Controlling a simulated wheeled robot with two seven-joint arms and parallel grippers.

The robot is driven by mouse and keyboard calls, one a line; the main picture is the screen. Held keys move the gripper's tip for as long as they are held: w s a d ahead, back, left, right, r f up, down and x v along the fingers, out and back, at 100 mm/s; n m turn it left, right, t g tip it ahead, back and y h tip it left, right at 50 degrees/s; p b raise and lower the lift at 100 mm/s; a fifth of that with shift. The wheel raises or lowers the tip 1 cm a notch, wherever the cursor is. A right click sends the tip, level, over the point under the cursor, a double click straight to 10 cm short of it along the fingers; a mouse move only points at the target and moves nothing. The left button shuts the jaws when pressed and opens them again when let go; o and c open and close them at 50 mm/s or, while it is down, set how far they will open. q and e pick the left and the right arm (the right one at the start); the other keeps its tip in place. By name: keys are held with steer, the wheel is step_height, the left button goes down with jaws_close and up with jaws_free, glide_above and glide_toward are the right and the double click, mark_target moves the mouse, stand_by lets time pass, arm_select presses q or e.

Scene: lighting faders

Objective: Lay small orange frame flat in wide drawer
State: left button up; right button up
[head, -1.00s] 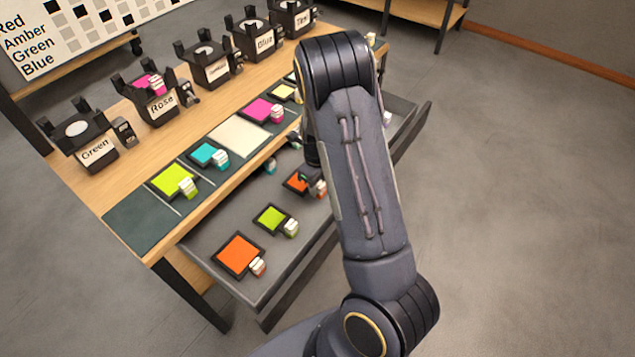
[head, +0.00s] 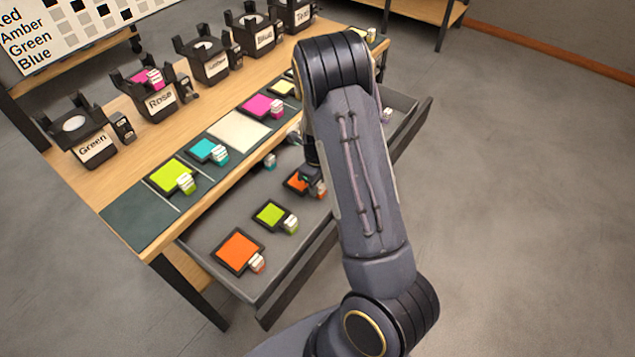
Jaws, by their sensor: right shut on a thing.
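A small orange frame (head: 296,181) with a dark border and a pale tab is in or just above the open wide drawer (head: 215,240), near its middle. My right gripper (head: 313,181) is shut on this small orange frame at its tab side. My arm hides part of the gripper and the frame's right side, so I cannot tell whether the frame touches the drawer floor. A larger orange frame (head: 239,250) lies flat at the drawer's near end. A green frame (head: 271,215) lies between the two. My left gripper is not in view.
The table (head: 135,175) above the drawer holds yellow-green (head: 172,175), teal (head: 205,150) and magenta (head: 260,105) frames on a dark mat. Several black labelled fixtures, including Green (head: 92,147) and Rose (head: 160,102), stand behind. The floor to the right is clear.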

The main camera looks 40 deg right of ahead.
steer(key=shift+f, duration=0.4)
steer(key=o, duration=1.1)
step_height(320, 180, up, 8)
steer(key=shift+f+p, duration=0.2)
steer(key=shift+p, duration=0.35)
steer(key=shift+r+p, duration=0.5)
steer(key=shift+r, duration=0.2)
step_height(320, 180, up, 6)
steer(key=p, duration=0.6)
steer(key=shift+f, duration=0.1)
